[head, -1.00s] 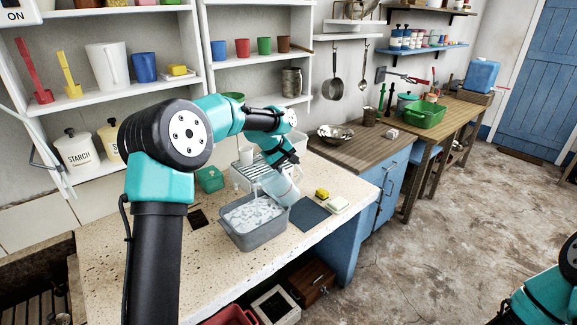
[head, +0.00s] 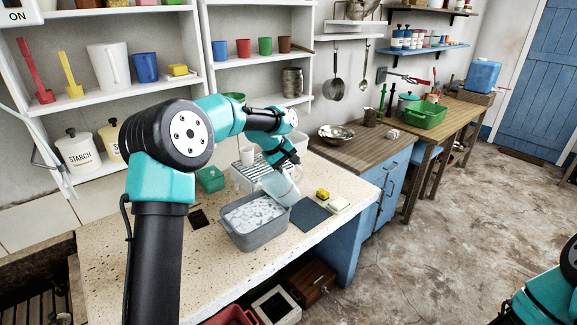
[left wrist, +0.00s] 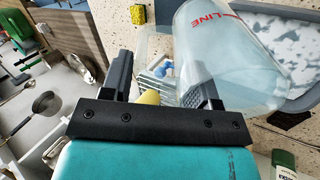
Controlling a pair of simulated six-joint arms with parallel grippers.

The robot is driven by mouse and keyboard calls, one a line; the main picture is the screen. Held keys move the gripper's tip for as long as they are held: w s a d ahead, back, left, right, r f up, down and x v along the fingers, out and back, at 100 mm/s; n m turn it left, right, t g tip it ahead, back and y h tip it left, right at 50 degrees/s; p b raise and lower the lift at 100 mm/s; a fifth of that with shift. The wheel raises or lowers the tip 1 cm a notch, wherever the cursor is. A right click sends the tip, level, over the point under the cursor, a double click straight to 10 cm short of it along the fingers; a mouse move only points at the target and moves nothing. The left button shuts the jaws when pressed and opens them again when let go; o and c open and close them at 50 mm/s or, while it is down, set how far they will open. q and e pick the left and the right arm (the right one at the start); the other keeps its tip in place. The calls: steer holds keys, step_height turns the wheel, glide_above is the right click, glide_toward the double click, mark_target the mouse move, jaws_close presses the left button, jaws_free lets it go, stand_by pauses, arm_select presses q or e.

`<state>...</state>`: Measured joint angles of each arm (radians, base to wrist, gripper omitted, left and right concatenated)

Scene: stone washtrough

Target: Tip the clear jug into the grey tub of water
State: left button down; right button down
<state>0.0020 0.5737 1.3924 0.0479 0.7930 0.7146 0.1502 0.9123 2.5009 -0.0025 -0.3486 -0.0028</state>
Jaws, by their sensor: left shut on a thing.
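The clear jug (head: 281,188) is tilted over the right side of the grey tub (head: 268,236), its mouth end toward the tub. In the left wrist view the jug (left wrist: 225,50) is translucent with red lettering. The tub's water (head: 250,214) has a pale, foamy-looking surface. I cannot make out a stream from the jug. My left gripper (head: 285,163) is above and behind the jug; in the left wrist view its fingers (left wrist: 160,80) are shut on the jug's clear handle side. My right gripper is out of view.
A dark blue mat (head: 311,217) lies right of the tub, with a yellow sponge (head: 322,193) and a pale block (head: 339,204) near it. A wire rack (head: 252,177) and a green box (head: 210,179) stand behind.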

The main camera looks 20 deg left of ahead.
arm_select(q)
steer(key=shift+a, duration=0.1)
steer(key=shift+s+a+r+t+h, duration=0.15)
steer(key=shift+s+a+t+h, duration=0.3)
steer(key=shift+s+t+h, duration=0.15)
steer(key=shift+a, duration=0.1)
stand_by(1.4)
steer(key=shift+s+a+t+h, duration=0.6)
steer(key=shift+s+t+h, duration=0.05)
steer(key=shift+t+h, duration=0.15)
steer(key=shift+s, duration=0.1)
stand_by(1.1)
steer(key=shift+s+a+f+t+h, duration=0.5)
steer(key=shift+s+a+t+h, duration=0.2)
steer(key=shift+t, duration=0.1)
steer(key=shift+d, duration=0.1)
